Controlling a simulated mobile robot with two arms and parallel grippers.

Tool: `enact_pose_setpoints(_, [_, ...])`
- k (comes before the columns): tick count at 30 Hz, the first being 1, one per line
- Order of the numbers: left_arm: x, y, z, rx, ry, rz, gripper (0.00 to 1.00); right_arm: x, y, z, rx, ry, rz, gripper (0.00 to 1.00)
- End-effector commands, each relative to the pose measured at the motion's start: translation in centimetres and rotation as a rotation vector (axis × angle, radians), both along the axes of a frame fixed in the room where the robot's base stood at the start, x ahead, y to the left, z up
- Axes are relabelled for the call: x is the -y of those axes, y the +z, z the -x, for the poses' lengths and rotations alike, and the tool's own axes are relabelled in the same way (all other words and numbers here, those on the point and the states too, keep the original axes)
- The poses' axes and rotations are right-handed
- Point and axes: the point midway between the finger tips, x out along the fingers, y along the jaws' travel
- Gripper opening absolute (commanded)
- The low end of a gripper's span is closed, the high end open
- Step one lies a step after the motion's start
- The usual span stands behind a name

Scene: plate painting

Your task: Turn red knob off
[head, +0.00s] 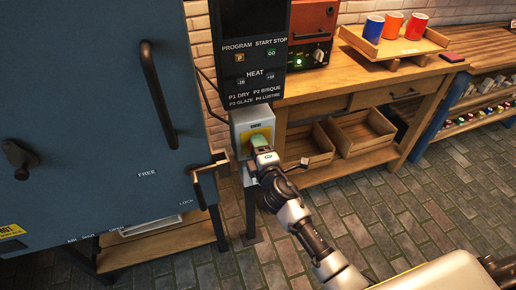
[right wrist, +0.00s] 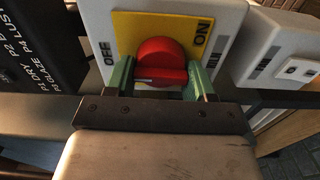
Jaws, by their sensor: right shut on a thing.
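The red knob (right wrist: 160,62) sits on a yellow plate (right wrist: 130,28) on a grey switch box (right wrist: 92,18), with OFF printed at left and ON at right in the right wrist view. The knob's grip bar lies roughly level across that view, between the green finger pads. My right gripper (right wrist: 160,82) is shut on the knob. In the head view my right gripper (head: 259,143) is at the switch box (head: 242,118), below the control panel, and hides the knob there. My left gripper is not in view.
The blue kiln (head: 90,100) with its door handle stands at left, close to my right gripper. The control panel (head: 240,60) is above the box. A wooden workbench (head: 330,82) with crates and a tray of cups is at right. The brick floor is clear in front.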

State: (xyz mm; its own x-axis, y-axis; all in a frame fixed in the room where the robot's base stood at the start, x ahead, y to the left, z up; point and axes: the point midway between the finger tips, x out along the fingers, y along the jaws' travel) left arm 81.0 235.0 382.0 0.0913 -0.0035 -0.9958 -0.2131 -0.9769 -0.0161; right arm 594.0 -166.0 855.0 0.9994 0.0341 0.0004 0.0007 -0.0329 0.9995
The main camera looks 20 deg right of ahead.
Motion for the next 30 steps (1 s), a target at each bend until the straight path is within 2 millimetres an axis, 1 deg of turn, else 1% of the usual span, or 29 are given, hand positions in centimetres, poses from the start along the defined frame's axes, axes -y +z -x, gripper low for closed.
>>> enact_pose_setpoints(7, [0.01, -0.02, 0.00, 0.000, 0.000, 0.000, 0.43, -0.03, -0.15, 0.04, 0.000, 0.001, 0.045, 0.30])
enact_pose_setpoints(19, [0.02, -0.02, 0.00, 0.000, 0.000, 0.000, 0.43, -0.02, -0.18, 0.05, -0.001, 0.001, 0.052, 0.31])
enact_pose_setpoints(20, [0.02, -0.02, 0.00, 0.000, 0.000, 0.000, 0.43, -0.02, -0.18, 0.05, -0.001, 0.001, 0.052, 0.57])
enact_pose_setpoints(21, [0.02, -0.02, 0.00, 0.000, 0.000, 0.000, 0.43, -0.02, -0.18, 0.05, -0.001, 0.001, 0.052, 0.63])
enact_pose_setpoints(24, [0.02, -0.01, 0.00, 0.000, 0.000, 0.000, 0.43, -0.01, -0.15, 0.04, 0.000, 0.000, 0.050, 0.77])
enact_pose_setpoints(30, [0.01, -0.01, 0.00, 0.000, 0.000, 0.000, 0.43, 0.00, -0.08, 0.02, 0.001, 0.000, 0.049, 0.77])
